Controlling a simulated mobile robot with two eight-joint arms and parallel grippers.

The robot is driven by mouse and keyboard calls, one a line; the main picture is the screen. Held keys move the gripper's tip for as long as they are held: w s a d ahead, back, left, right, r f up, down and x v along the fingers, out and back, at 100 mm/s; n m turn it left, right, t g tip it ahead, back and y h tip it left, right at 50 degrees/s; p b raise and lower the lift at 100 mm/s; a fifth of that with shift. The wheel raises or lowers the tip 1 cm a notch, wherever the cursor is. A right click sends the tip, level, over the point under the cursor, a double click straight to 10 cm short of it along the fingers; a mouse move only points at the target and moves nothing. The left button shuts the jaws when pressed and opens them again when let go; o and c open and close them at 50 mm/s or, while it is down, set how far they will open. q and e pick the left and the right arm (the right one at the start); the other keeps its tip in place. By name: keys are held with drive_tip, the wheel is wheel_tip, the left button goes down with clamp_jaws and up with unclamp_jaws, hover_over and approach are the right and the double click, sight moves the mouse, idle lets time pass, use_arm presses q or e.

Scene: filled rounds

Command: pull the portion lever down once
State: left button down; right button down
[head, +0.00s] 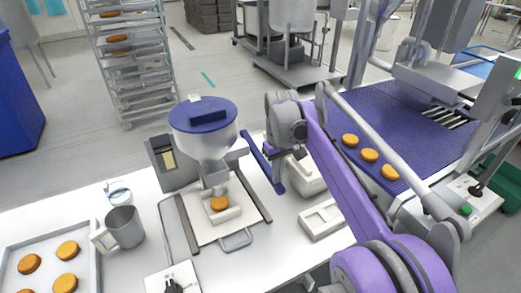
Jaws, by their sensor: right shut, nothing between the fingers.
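The portioning machine (203,140) stands on the white table, with a blue-lidded hopper over a white stand. A dark blue bar (260,158), seemingly its portion lever, slants down to the right beside the hopper. A golden round (219,203) lies on the white plate under the outlet. My right arm reaches in from the lower right, its grey wrist above and beside the bar. My right gripper (276,150) is shut and empty; its fingertips are hard to make out, and I cannot tell whether they touch the bar. My left gripper is out of view.
A tray (93,258) of rounds and a metal jug (123,228) stand at the left. A shallow white tray (322,219) lies right of the machine. A blue conveyor (405,118) carries 3 rounds behind my right arm. A rack (130,65) stands behind the table.

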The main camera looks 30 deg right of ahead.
idle(0.3)
